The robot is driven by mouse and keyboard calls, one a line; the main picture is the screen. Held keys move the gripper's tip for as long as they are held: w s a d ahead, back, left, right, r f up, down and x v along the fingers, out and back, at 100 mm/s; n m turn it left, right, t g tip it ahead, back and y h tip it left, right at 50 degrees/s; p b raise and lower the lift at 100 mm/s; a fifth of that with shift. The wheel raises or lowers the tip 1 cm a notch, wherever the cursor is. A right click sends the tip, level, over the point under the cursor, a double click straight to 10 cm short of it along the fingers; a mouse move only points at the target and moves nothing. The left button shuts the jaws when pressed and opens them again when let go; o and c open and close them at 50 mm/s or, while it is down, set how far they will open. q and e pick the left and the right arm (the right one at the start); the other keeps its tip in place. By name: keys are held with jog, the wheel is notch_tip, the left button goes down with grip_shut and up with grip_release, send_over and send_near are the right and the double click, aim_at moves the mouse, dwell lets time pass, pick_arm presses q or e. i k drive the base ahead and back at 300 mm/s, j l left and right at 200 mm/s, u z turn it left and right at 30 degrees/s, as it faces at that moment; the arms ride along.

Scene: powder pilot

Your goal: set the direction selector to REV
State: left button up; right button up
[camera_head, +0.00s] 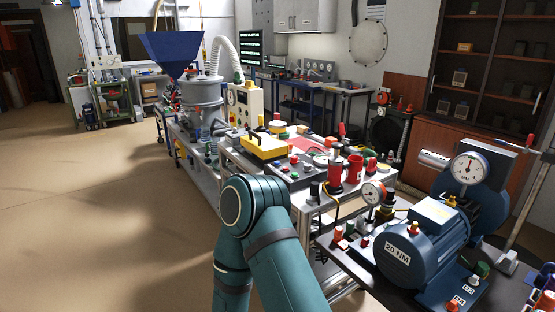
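I cannot make out a direction selector or a REV mark at this size. A cream control box (243,104) with a round dial and small coloured knobs stands upright beside the grey hopper vessel, behind the bench. A bench panel (297,172) carries several red, white and green knobs, too small to read. A teal arm of mine, bent at its elbow, rises from the bottom middle in front of the bench. Neither gripper shows.
A blue motor (422,246) labelled 20 NM and a round gauge (469,168) crowd the right-hand bench. A blue funnel (172,52) tops the hopper vessel (201,92). The floor (90,190) at left is clear. A dark cabinet (490,75) stands at back right.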

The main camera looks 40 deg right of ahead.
aim_at(307, 166)
jog(key=i+z, duration=0.65)
jog(key=z, duration=0.15)
jog(key=i+j+z, duration=0.2)
jog(key=z, duration=0.2)
jog(key=i+j+z, duration=0.1)
jog(key=i+z, duration=0.15)
jog(key=z, duration=0.15)
jog(key=i+j+z, duration=0.2)
jog(key=z, duration=0.2)
jog(key=i+j+z, duration=0.15)
jog(key=z, duration=0.3)
jog(key=j, duration=0.1)
